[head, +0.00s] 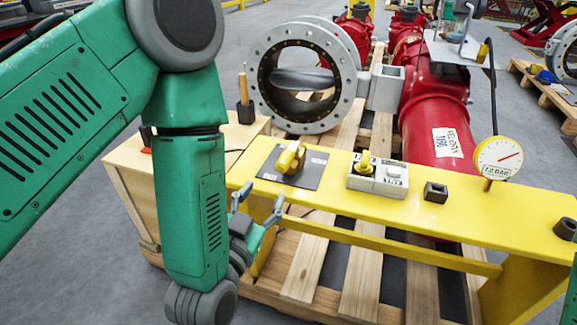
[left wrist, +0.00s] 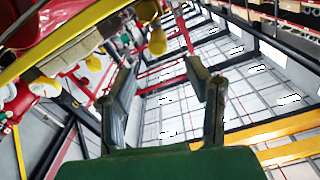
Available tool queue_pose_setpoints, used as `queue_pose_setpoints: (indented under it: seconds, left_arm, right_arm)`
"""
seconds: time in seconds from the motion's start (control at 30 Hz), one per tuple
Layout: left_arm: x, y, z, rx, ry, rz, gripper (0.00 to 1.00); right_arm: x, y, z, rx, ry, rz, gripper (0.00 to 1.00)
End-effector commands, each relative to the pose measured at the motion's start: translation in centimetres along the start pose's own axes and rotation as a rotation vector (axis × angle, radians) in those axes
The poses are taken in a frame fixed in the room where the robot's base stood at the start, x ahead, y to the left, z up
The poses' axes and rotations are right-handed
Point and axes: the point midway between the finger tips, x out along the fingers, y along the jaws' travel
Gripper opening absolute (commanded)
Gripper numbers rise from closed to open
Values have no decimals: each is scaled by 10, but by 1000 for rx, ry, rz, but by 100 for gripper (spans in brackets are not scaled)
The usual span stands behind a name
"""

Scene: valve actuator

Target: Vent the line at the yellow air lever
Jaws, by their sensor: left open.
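A yellow lever (head: 291,158) sits on a dark square plate (head: 292,168) on the left part of the yellow bench (head: 460,220). A second yellow handle (head: 365,163) stands on a grey box (head: 377,180) to its right. My left gripper (head: 262,200) is open and empty, in front of the bench's front edge, below and to the left of the lever, apart from it. In the left wrist view its two fingers (left wrist: 165,80) are spread. A rounded yellow part (left wrist: 157,42) shows beyond them; I cannot tell which handle it is. My right gripper is not in view.
A round gauge (head: 498,157) marked in bar stands at the bench's right. A small black block (head: 436,192) lies between it and the grey box. A large flanged valve (head: 304,78) and a red actuator cylinder (head: 437,110) are behind. A wooden-handled tool (head: 244,95) stands at the left.

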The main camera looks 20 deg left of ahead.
Motion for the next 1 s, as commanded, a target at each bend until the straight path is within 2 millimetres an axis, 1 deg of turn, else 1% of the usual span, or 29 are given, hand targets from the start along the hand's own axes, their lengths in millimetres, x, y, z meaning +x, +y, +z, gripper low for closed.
queue_pose_setpoints:
  seconds: [0.03, 0.2, 0.4, 0.6, 0.63, 0.7, 0.9, 1.0]
  left_arm:
    - [1, 1, -4, -2, 1, -1, 45]
    - [10, 6, -10, -5, -5, 3, 45]
    - [20, 6, -10, -5, -6, 3, 45]
    - [27, 0, -7, 6, -3, -5, 45]
    - [37, 1, -5, 5, 6, -7, 45]
    - [53, 2, -2, 6, 7, -5, 45]
    - [95, 3, -1, 7, 4, -4, 45]
    - [112, 4, -2, 8, 3, -3, 45]
  right_arm:
    - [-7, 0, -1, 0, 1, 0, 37]
    - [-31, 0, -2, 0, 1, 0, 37]
    - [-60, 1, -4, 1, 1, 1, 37]
    - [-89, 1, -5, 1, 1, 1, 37]
    - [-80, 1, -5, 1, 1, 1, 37]
    - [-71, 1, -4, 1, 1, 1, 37]
    - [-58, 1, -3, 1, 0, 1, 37]
    - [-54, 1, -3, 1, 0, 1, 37]
